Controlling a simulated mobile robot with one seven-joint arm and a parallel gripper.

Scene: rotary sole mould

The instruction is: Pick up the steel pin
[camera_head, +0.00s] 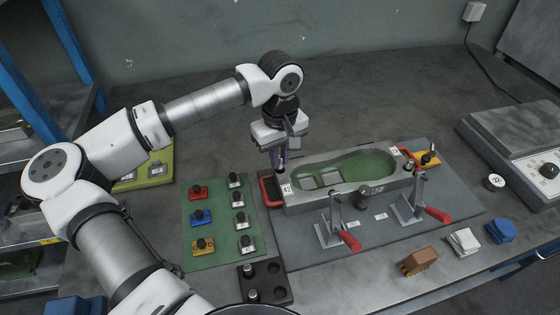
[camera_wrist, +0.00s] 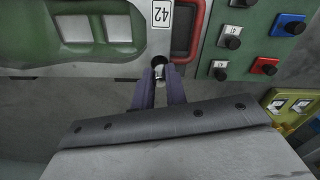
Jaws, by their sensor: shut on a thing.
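My gripper (camera_head: 281,166) is shut at the left end of the mould, just beside its "42" label. In the wrist view its purple fingers (camera_wrist: 160,80) close on a small bright steel pin (camera_wrist: 159,71). The pin's end is close to a dark round hole (camera_wrist: 159,61) in the mould's edge; I cannot tell whether it is inside the hole or just short of it. In the head view the fingers mostly hide the pin. The grey mould (camera_head: 300,207) has a green sole-shaped cavity.
A black block (camera_head: 277,295) with holes and a metal peg stands in front. A green board (camera_head: 220,222) with several knobbed coloured and white pieces lies left. Red-handled clamps (camera_head: 349,240) stand before the mould. Brown (camera_head: 417,262), white and blue pieces lie at front right.

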